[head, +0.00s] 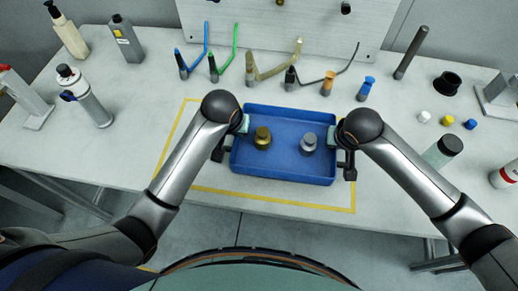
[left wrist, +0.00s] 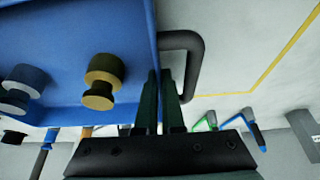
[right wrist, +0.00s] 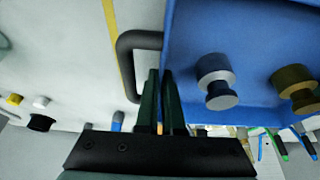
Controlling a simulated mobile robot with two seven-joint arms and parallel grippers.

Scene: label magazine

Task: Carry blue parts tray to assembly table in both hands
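The blue parts tray (head: 285,172) is level over the white worktop, inside a yellow outline (head: 262,202). A brass knob-shaped part (head: 262,137) and a silver one (head: 308,141) stand in it. My left gripper (head: 243,123) is at the tray's left wall; in the left wrist view its narrow-set fingers (left wrist: 160,95) straddle the wall beside a dark handle (left wrist: 198,62). My right gripper (head: 333,133) is at the right wall; in the right wrist view its fingers (right wrist: 160,95) straddle that wall beside the other handle (right wrist: 126,62). The wall between the fingers is mostly hidden.
Several small tools and coloured clips stand along the back by an upright panel (head: 285,25). Bottles (head: 127,40) and a spray can (head: 85,96) are at left. A dark-capped cylinder (head: 443,150) and small caps (head: 447,120) are at right. The worktop's front edge is close to the tray.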

